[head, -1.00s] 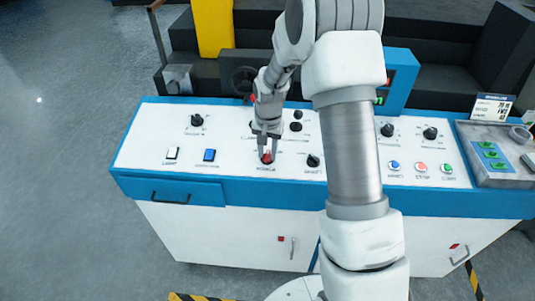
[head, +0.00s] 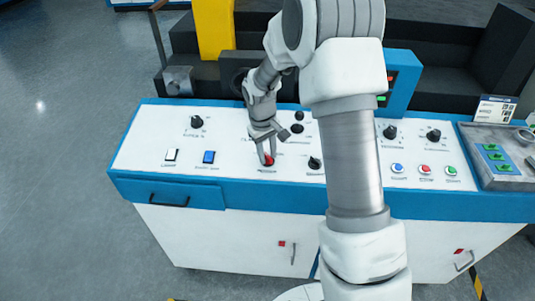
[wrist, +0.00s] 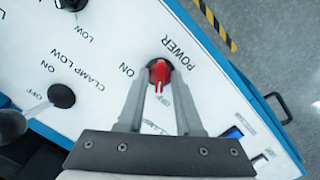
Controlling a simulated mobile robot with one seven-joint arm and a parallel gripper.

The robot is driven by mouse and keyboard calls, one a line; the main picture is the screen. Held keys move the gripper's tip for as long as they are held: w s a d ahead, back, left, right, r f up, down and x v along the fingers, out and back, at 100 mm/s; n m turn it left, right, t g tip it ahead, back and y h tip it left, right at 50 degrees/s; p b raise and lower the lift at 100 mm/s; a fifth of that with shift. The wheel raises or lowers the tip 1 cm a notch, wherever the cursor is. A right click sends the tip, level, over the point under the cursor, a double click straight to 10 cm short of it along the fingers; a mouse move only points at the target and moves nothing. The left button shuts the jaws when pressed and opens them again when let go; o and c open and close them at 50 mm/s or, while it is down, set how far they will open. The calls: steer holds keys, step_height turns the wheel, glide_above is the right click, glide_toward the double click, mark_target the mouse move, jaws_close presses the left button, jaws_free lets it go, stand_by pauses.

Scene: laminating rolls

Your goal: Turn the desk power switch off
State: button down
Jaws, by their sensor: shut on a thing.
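The power switch is a small red knob on a dark round base, labelled POWER, on the sloping white desk panel. In the head view the red knob (head: 268,160) shows at the panel's front middle. In the wrist view the knob (wrist: 158,72) stands between my two fingertips, with an ON label to its left. My gripper (head: 267,155) is shut on the red knob and its wrist is turned at an angle to the desk.
A black clamp knob (wrist: 61,95) sits beside my fingers. White (head: 171,155) and blue (head: 209,157) rocker switches lie to the left. Black dials (head: 196,122) stand farther back. Blue, red and green buttons (head: 425,170) lie to the right, beyond my arm.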

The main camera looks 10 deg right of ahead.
steer(key=shift+n, duration=0.6)
steer(key=c, duration=0.9)
jaws_free()
steer(key=shift+r, duration=0.1)
step_height(320, 180, up, 17)
steer(key=s+a, duration=0.1)
steer(key=a, duration=0.1)
steer(key=shift+r, duration=0.1)
